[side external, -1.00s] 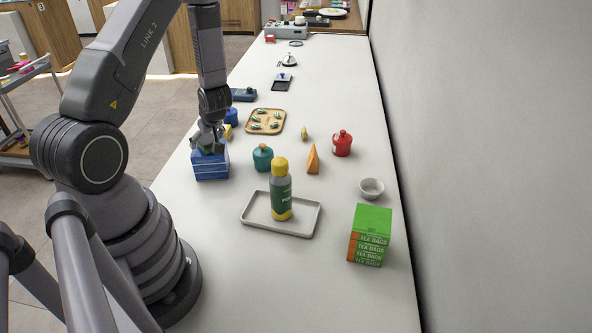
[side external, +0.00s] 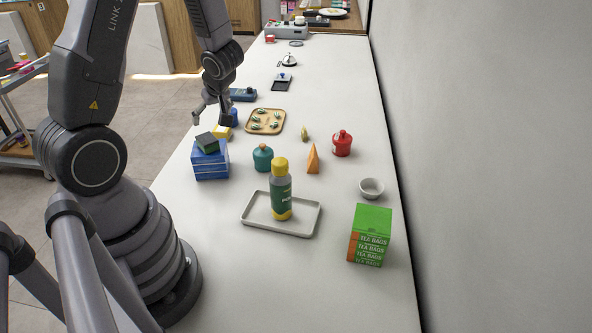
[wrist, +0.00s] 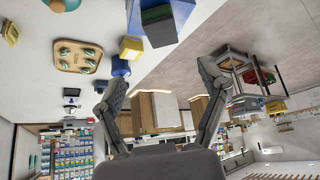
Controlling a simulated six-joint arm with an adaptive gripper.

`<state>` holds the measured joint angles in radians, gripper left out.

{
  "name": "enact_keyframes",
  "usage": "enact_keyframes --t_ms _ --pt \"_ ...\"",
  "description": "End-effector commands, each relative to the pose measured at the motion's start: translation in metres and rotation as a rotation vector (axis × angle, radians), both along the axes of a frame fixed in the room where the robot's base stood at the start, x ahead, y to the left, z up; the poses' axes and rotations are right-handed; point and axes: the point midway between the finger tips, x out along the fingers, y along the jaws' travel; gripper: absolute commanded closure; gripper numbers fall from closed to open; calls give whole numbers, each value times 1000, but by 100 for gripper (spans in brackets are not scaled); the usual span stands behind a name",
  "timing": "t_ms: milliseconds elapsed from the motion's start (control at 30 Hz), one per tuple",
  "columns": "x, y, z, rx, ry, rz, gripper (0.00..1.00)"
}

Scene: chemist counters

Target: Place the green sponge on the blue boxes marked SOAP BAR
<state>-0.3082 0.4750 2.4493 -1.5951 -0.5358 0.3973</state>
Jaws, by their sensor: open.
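The green sponge (side external: 207,142) lies on top of the stacked blue boxes (side external: 211,168) at the left side of the counter. Its top looks dark green. My gripper (side external: 211,119) is open and empty, above and behind the sponge and apart from it. In the wrist view the open fingers (wrist: 160,88) have nothing between them. The sponge (wrist: 168,22) and part of the blue boxes show at the top edge of that view, beyond the fingers. The lettering on the boxes cannot be read.
A yellow block (side external: 222,131) and a blue item (side external: 233,117) stand just behind the boxes. A teal jar (side external: 263,158) stands to their right. A grey tray (side external: 256,221) holds a bottle (side external: 281,190). A wooden tray (side external: 278,115) lies farther back.

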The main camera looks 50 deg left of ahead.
Motion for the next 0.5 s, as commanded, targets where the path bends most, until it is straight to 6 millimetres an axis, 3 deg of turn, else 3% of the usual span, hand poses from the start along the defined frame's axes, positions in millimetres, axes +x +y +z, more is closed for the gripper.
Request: enact_keyframes --t_ms 167,233,300,367,400,500 --pt "43 -31 41 -65 -180 -214 26" --pt "66 -62 76 -119 -291 -402 26" --pt "76 -104 116 -174 -376 -630 26" --pt "70 -140 148 -213 -410 -829 26" --pt "58 -162 166 -230 -411 -956 26" --pt "13 -201 198 -235 -344 -1237 26"
